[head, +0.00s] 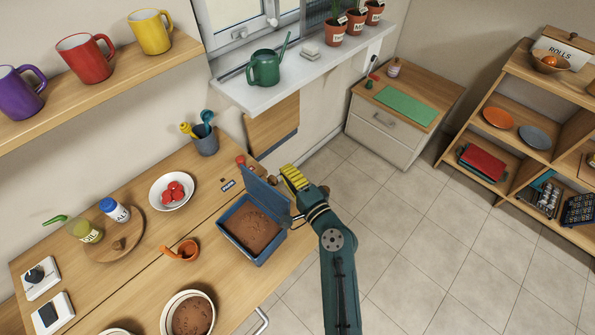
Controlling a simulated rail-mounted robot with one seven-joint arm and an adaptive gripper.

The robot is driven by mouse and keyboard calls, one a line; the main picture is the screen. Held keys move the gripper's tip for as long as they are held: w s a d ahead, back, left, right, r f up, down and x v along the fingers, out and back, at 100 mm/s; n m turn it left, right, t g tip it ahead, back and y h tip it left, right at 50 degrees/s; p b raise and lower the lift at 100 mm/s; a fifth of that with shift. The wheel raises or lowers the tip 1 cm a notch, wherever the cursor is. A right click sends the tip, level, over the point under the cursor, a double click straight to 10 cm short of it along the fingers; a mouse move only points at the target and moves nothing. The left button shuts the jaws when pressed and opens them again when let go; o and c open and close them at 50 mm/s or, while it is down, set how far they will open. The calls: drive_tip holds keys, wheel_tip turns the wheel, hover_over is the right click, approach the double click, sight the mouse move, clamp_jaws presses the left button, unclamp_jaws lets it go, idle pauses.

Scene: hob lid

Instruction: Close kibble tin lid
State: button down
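The kibble tin (228,239) is a blue rectangular box on the wooden counter, filled with brown kibble. Its blue lid (264,190) stands raised along the tin's far edge, so the tin is open. My gripper (288,186) is just right of the lid, at the end of my teal arm that reaches up from the bottom. It is small in view, with a yellow ribbed part on top. I cannot tell if it touches the lid, and its fingertips are not clear enough to show whether they are open or shut.
An orange scoop (182,251) and a white bowl of red pieces (171,191) are left of the tin. A bowl of brown food (188,315) is in front. A utensil cup (204,140) stands behind. Open floor (410,235) lies to the right.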

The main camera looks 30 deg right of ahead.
drive_tip(key=shift+s+a, duration=0.35)
drive_tip(key=shift+a, duration=0.35)
drive_tip(key=shift+a, duration=0.1)
